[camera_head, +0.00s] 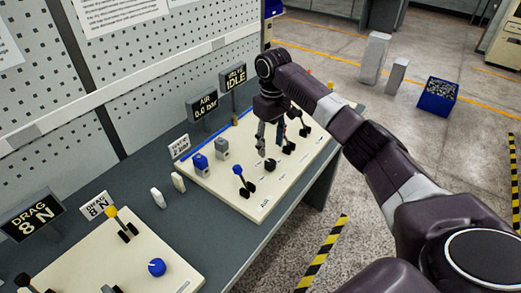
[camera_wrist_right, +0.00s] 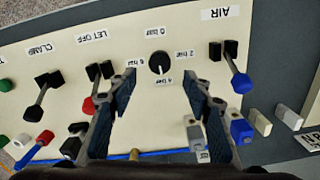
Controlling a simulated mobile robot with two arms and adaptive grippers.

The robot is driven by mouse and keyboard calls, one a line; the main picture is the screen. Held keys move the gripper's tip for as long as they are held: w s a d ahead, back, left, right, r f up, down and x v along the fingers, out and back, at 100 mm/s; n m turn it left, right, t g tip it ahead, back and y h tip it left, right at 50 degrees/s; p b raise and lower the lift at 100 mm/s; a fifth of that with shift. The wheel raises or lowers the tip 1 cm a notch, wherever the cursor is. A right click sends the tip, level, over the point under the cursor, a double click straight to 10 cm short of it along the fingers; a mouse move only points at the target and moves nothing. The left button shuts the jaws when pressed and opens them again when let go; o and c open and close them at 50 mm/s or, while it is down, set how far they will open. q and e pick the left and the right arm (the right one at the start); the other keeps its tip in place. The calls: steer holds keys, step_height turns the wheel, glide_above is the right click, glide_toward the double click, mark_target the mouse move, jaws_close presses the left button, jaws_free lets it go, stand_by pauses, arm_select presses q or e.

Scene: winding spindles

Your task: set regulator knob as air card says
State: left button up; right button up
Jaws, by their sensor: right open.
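The black regulator knob (camera_wrist_right: 159,63) sits on the cream panel among labels reading 0, 2, 4 and 6 bar. It also shows in the head view (camera_head: 270,164). A light mark is on it, but its exact direction is hard to tell. My right gripper (camera_wrist_right: 160,82) is open above the panel, its fingers spread either side of the knob and apart from it. It points down in the head view (camera_head: 270,143). The air card (camera_head: 180,147) seems to read 2 bar. The AIR display (camera_head: 206,105) reads 0.0 bar. My left gripper is not in view.
A blue-handled lever (camera_head: 241,178) stands beside the knob, and other levers (camera_head: 289,140) stand beyond. Blue and grey blocks (camera_head: 201,162) stand at the panel's back. A nearer panel has a blue knob (camera_head: 157,267) and a DRAG display (camera_head: 33,217).

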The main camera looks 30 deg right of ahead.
mark_target(271, 162)
steer(key=shift+w+f, duration=0.15)
steer(key=shift+w, duration=0.1)
steer(key=shift+s+f, duration=0.1)
steer(key=shift+f, duration=0.25)
steer(key=f, duration=0.1)
steer(key=s+f+p, duration=0.1)
steer(key=f, duration=0.1)
steer(key=shift+f, duration=0.2)
steer(key=shift+w+f+p, duration=0.2)
steer(key=shift+f+p, duration=0.2)
steer(key=shift+f, duration=1)
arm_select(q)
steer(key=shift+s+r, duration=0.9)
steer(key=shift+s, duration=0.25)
arm_select(e)
steer(key=c, duration=1.1)
